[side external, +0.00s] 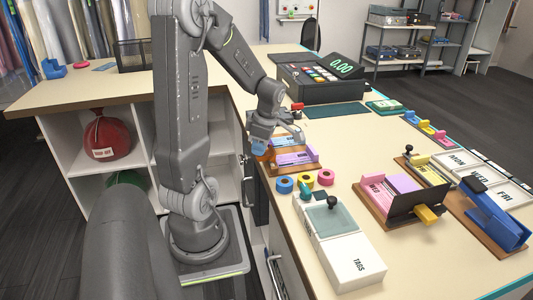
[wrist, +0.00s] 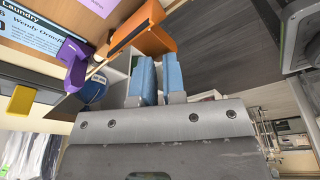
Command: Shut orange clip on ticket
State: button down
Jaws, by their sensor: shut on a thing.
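The orange clip (wrist: 150,38) is at the upper middle of the wrist view, at the tips of my gripper's blue fingers (wrist: 158,68). The fingers are close together and shut on the clip; the exact contact is hard to see. In the side view my gripper (side external: 259,147) is low at the left end of a wooden holder, and a little of the orange clip (side external: 265,157) shows beneath it. A light blue printed ticket (wrist: 45,38) lies left of the clip in the wrist view. I cannot tell whether the clip's jaw is around the ticket's edge.
Tape rolls (side external: 304,180) and a white tags box (side external: 340,240) stand near the holder. A till (side external: 318,78) is behind. The counter edge is close to my gripper.

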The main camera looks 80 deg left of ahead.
jog(key=shift+w+d+f, duration=0.1)
jog(key=shift+w+f, duration=0.1)
jog(key=shift+w, duration=1)
jog(key=shift+w+d+f, duration=0.15)
jog(key=shift+w, duration=1)
jog(key=shift+w+d+f, duration=0.1)
jog(key=shift+w+f, duration=0.1)
jog(key=shift+w, duration=1)
jog(key=shift+a+r, duration=0.1)
jog(key=shift+r, duration=0.7)
jog(key=shift+w+r, duration=0.15)
jog(key=shift+r, duration=0.2)
notch_tip(320, 180, up, 7)
jog(key=s, duration=0.1)
jog(key=shift+s, duration=0.15)
